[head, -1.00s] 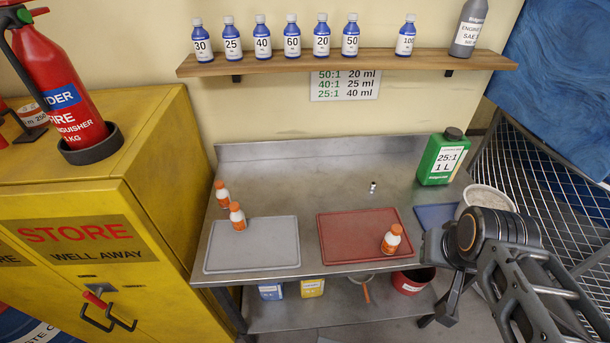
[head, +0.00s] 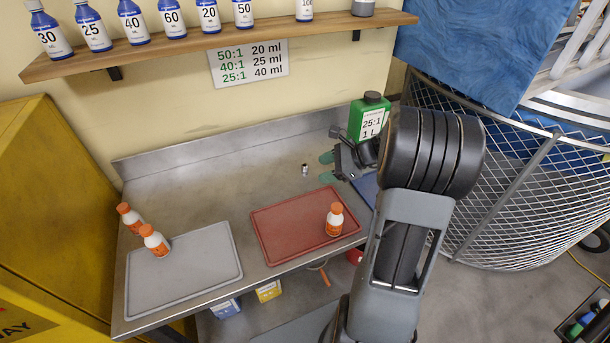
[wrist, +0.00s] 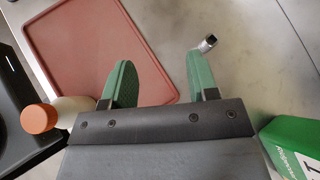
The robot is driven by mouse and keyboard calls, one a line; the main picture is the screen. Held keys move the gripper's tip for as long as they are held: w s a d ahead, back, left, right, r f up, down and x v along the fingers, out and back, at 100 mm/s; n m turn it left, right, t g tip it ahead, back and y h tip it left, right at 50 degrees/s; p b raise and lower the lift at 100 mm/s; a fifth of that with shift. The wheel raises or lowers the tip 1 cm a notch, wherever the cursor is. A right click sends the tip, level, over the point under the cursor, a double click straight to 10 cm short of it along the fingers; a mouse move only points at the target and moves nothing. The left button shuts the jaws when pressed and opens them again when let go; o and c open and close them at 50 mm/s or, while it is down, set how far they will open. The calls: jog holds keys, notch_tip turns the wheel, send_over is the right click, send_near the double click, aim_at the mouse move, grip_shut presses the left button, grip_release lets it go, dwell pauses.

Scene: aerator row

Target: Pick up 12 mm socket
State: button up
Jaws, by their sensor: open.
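The 12 mm socket (head: 305,170) is a small metal cylinder on the steel bench, behind the red mat. In the wrist view the socket (wrist: 208,43) lies just beyond the tip of the right-hand green finger. My gripper (head: 326,167) is open, its green-padded fingers spread apart and empty. In the wrist view the gripper (wrist: 158,75) has the red mat's corner and bare steel between and beyond its fingers. The socket is outside the gap, by the right finger; whether they touch I cannot tell.
A green 25:1 can (head: 369,118) stands close behind my gripper. An orange-capped bottle (head: 334,220) stands on the red mat (head: 278,228). Two more such bottles stand by the grey mat (head: 190,275). The bench (head: 225,170) left of the socket is clear.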

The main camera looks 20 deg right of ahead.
aim_at(306, 174)
jog(key=d+f+m+t, duration=0.1)
jog(key=d, duration=0.1)
jog(key=w+d+f+m+t, duration=0.1)
jog(key=d+m, duration=0.1)
jog(key=d+f+m+t, duration=0.1)
jog(key=d, duration=0.1)
jog(key=shift+w+d+f+m+b, duration=0.2)
jog(key=shift+w+m+b, duration=0.15)
jog(key=shift+w+m, duration=0.05)
jog(key=shift+m+t, duration=0.3)
jog(key=x, duration=0.7)
jog(key=shift+w+d+f, duration=0.2)
jog(key=shift+p+x, duration=0.8)
jog(key=shift+x, duration=2.25)
jog(key=shift+d, duration=0.1)
grip_shut()
